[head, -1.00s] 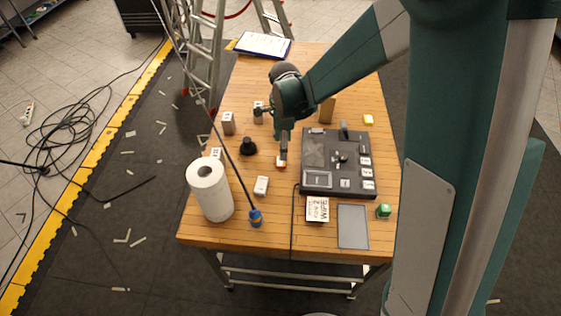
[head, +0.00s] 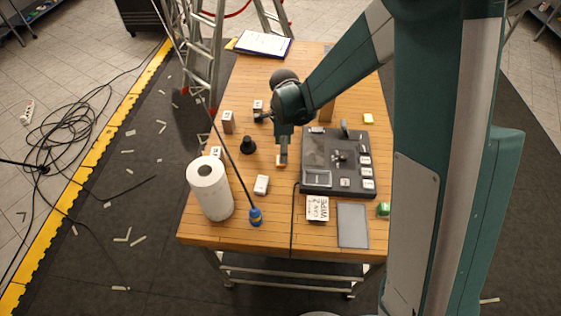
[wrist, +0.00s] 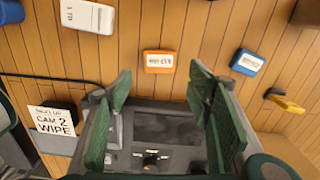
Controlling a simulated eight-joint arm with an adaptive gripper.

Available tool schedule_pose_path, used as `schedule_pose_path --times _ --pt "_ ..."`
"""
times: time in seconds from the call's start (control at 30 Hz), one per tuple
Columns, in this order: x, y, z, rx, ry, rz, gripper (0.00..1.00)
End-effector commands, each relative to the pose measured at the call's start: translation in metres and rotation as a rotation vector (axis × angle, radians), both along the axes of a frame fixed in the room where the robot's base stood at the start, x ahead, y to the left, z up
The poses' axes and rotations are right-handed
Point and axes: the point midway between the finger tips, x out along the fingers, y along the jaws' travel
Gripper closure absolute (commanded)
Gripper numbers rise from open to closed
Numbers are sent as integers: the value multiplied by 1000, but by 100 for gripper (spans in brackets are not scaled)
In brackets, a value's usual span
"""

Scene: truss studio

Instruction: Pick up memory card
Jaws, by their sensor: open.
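A small orange block with a white printed label (wrist: 158,62) lies flat on the wooden table. Its print is too small to read, so I cannot confirm that it is the memory card. In the head view the orange block (head: 279,161) is partly hidden by my gripper (head: 283,158). In the wrist view my gripper (wrist: 158,84) is open and empty, and the orange block appears just beyond the fingertips, between their lines. A similar blue block with a white label (wrist: 247,62) lies further right in the wrist view.
A dark control panel (head: 318,180) sits close to the right of my gripper. A white box (head: 262,185), paper towel roll (head: 210,190), black knob-like object (head: 248,145) and Wipe card (head: 317,208) stand or lie around. A thin pole (head: 230,155) crosses the left side.

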Motion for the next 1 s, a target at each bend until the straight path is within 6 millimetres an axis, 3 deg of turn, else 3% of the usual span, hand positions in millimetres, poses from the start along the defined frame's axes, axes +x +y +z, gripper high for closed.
schedule_pose_path --times 0.27,0.73,1.0 --pt "0 0 -7 0 0 0 49" --pt "0 0 -46 0 0 0 49" --pt "0 0 -52 0 0 0 49"
